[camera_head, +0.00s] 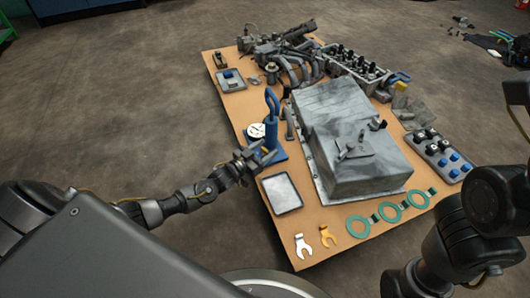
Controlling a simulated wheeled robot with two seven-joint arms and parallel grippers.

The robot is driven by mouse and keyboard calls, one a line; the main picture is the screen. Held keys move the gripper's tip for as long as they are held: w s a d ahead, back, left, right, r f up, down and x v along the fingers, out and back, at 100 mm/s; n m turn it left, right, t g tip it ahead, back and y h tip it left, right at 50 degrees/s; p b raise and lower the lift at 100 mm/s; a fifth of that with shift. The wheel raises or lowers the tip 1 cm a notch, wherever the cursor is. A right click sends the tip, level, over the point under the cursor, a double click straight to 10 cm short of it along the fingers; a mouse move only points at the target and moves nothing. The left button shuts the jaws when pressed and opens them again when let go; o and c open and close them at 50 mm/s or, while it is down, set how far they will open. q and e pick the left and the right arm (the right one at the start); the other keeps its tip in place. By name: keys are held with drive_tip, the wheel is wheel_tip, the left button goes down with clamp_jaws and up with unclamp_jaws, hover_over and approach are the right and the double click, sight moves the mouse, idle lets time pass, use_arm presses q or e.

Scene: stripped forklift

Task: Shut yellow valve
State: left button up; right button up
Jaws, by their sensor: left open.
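No part that I can clearly tell to be a yellow valve shows. A small yellow piece (401,86) sits near a blue part at the right back of the table; it is too small to make out. My left gripper (262,160) is open over the left side of the table, beside the blue stand (271,122) with a hooked top. Its fingers overlap the foot of the stand in the picture, and I cannot tell whether they touch it. My right arm shows at the right edge, but its gripper is not in view.
The tan table top (287,240) carries a large grey metal housing (350,140), engine parts (295,60), a grey tray (282,193), a white wrench (303,245), a yellow-orange wrench (327,235) and green rings (390,212). Concrete floor (120,120) left of the table is clear.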

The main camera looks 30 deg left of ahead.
use_arm(q)
drive_tip(key=c, duration=1)
drive_tip(key=shift+w+a+m+g+h, duration=0.15)
drive_tip(key=shift+m+g+h, duration=0.15)
drive_tip(key=shift+m+h, duration=0.25)
drive_tip(key=m+g+h+b, duration=0.1)
drive_tip(key=m+h, duration=0.1)
drive_tip(key=h, duration=0.1)
drive_tip(key=shift+g, duration=0.3)
drive_tip(key=shift+m+g+h+b, duration=0.55)
drive_tip(key=shift+m+g+h, duration=0.25)
drive_tip(key=shift+h, duration=0.15)
drive_tip(key=shift+d, duration=0.2)
drive_tip(key=o, duration=1)
